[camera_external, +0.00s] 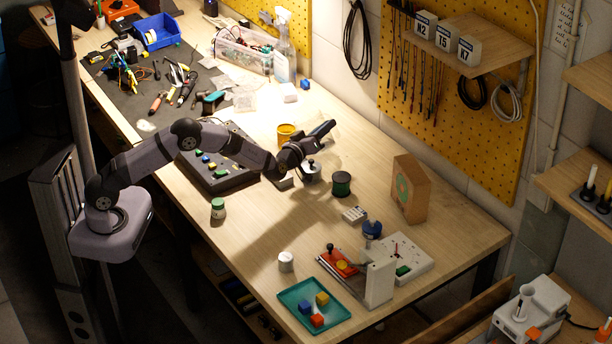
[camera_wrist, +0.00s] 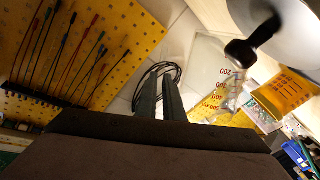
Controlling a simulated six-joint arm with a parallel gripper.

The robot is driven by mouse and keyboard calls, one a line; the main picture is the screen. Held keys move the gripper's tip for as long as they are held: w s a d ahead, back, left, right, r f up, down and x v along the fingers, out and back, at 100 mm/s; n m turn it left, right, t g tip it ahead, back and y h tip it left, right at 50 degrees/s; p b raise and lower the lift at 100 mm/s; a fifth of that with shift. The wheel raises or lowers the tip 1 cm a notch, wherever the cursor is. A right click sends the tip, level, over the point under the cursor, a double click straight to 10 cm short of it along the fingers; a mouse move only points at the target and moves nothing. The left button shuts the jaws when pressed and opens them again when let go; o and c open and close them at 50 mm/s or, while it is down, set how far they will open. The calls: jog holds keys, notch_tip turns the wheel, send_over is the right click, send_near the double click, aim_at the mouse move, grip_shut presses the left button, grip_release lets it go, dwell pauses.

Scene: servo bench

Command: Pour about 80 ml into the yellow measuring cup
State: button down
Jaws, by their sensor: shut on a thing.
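The yellow measuring cup (camera_external: 287,134) stands upright on the bench, left of and apart from my gripper. In the wrist view the cup (camera_wrist: 290,90) is at the right, with red marks. My gripper (camera_external: 322,130) reaches almost level toward the back wall. Its dark fingers (camera_wrist: 160,92) are close together. A small grey vessel with a dark knob (camera_external: 312,174) is right below the fingers; its pale body (camera_wrist: 242,10) fills the wrist view's top right. The grip spot on it is hidden, and I cannot tell whether it touches the bench. Its contents are not visible.
A panel with coloured blocks (camera_external: 214,170) lies left, under my arm. A clear bottle (camera_external: 284,50) stands farther back. The bench front of the gripper is mostly clear.

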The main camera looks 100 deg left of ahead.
jog(key=shift+w, duration=0.15)
dwell(0.4)
jog(key=w+d+f+m+p, duration=0.1)
jog(key=w+d+f+m, duration=0.1)
jog(key=w+m, duration=0.3)
jog(key=shift+w+d+f+m+h+p, duration=0.2)
jog(key=shift+m+h+p, duration=0.15)
jog(key=shift+m, duration=0.65)
